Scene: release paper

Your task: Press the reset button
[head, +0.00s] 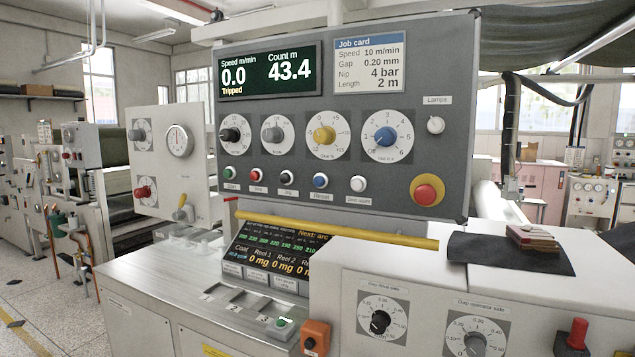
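The reset button (320,180) is a blue round push button in a pale ring, in the lower row of the grey control panel (420,100). The small label under it appears to read "Reset". The green display (268,72) reads speed 0.0, count 43.4 and "Tripped". My gripper is not in this view.
A red emergency knob (426,192) sits at the panel's lower right. Several dials are above the buttons. A yellow bar (335,230) runs below the panel, in front of a tilted screen (275,255). A dark sheet with a small stack (532,238) lies right. The space before the buttons looks clear.

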